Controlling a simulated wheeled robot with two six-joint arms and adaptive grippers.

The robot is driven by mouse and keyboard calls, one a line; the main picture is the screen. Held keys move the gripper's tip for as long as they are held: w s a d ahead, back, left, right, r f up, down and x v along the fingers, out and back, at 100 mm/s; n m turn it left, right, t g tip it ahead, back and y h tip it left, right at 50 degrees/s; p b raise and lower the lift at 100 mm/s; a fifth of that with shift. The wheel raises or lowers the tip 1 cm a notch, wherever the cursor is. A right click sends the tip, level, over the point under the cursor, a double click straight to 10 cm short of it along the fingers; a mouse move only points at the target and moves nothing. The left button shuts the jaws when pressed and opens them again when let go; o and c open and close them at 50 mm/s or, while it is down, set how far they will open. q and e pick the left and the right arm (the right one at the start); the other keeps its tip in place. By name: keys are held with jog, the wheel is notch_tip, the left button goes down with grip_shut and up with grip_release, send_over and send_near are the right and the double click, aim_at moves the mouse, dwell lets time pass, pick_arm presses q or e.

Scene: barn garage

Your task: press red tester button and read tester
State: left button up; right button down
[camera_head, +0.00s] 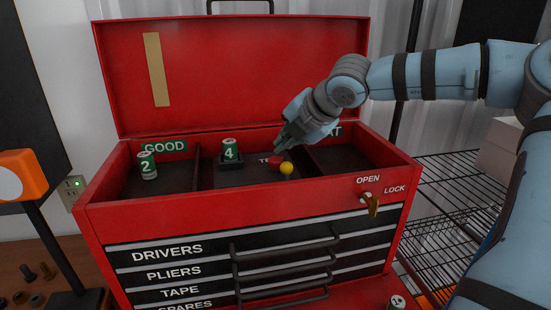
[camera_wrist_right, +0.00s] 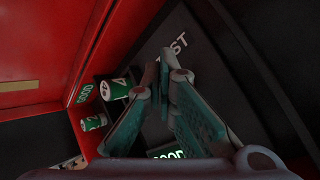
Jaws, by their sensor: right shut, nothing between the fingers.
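The red tester button (camera_head: 276,161) is in the middle compartment of the toolbox tray. My right gripper (camera_head: 279,147) is shut and empty, its fingertips just above and behind the button in the head view; I cannot tell if they touch it. The closed fingers also show in the right wrist view (camera_wrist_right: 160,70), where the button is hidden. Battery 4 (camera_head: 230,150) stands upright in the dark tester holder (camera_head: 224,164). In the wrist view a lit green display (camera_wrist_right: 166,153) reads GOOD, partly covered by my gripper. My left gripper is not in view.
The open red toolbox (camera_head: 250,195) has a raised lid and tray dividers. Battery 2 (camera_head: 148,166) stands in the left compartment by the GOOD label (camera_head: 163,146). A yellow knob (camera_head: 287,169) is beside the button. Battery 1 (camera_head: 397,302) is low at the front right.

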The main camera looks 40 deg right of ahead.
notch_tip(320, 180, up, 5)
jog(key=p, duration=0.3)
dwell(0.9)
